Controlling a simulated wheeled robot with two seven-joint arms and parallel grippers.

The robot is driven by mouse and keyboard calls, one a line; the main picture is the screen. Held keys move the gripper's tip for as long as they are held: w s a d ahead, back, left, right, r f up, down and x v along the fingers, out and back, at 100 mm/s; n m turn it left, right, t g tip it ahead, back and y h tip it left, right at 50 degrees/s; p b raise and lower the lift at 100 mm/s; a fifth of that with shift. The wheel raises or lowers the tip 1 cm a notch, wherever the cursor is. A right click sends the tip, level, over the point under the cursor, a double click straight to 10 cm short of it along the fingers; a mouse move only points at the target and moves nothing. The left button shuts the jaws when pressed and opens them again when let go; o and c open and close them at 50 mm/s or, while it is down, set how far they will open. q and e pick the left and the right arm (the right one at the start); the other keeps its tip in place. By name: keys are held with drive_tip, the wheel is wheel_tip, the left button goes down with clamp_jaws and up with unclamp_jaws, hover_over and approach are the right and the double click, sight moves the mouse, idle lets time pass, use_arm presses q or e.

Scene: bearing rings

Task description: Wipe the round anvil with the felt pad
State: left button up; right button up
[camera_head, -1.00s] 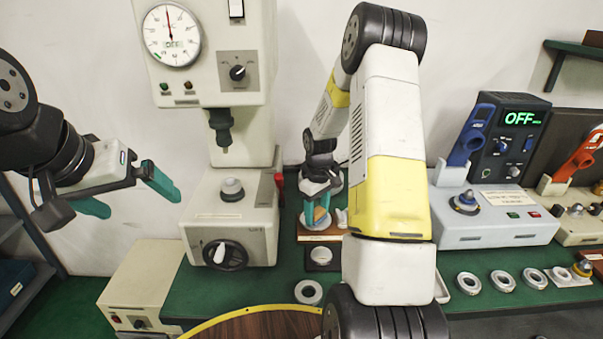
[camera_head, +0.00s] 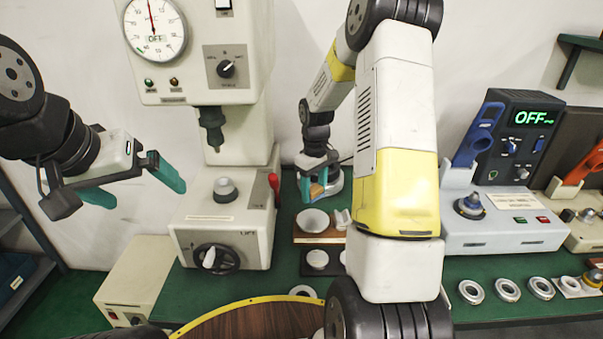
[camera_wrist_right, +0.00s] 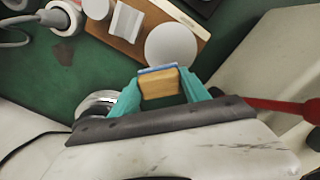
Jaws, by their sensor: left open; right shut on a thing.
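The round grey anvil (camera_head: 224,188) sits on the base of the dial tester, under its dark plunger, with nothing touching it. My right gripper (camera_head: 317,192) is shut on the felt pad, a small wooden block with a blue face. The pad (camera_wrist_right: 158,84) shows between the teal fingers in the right wrist view. It is held behind and above the wooden board, to the right of the anvil and apart from it. My left gripper (camera_head: 143,194) is open and empty, left of the tester.
The wooden board (camera_head: 315,239) carries a white disc (camera_head: 312,219) and a small pale block (camera_head: 342,218). A red lever (camera_head: 273,186) stands at the tester's right side. A blue-handled device (camera_head: 500,220) and several rings (camera_head: 506,289) are at right. A wood-topped round table (camera_head: 255,325) is in front.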

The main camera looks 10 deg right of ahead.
drive_tip(key=shift+r, duration=1.25)
